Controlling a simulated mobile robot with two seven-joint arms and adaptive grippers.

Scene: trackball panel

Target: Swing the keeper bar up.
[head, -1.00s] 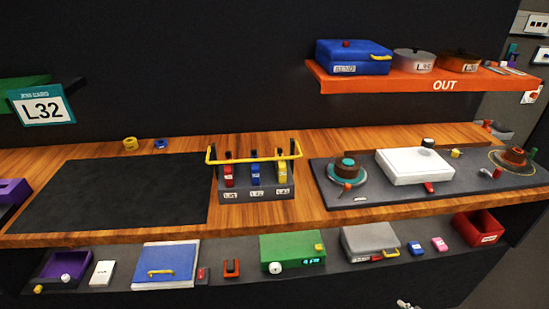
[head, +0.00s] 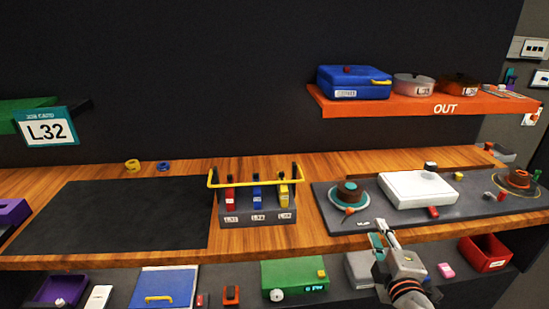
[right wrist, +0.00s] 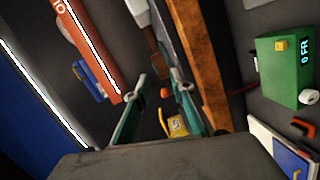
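The yellow keeper bar (head: 242,186) runs across the upper part of a small grey switch block (head: 257,217) on the wooden counter in the head view. It crosses the red (head: 230,199), blue (head: 257,199) and yellow (head: 284,196) levers, which stand over small labels. My right gripper (head: 383,230) is at the counter's front edge, to the right of the block and well apart from the bar. In the right wrist view, its two fingers (right wrist: 160,103) are spread with nothing gripped. My left gripper is not in view.
A dark panel (head: 340,218) with a white box (head: 418,188) and round knobs lies right of the block. A black mat (head: 110,220) lies left. An orange shelf (head: 400,105) hangs above. A lower shelf holds a green box (head: 294,275) and other items.

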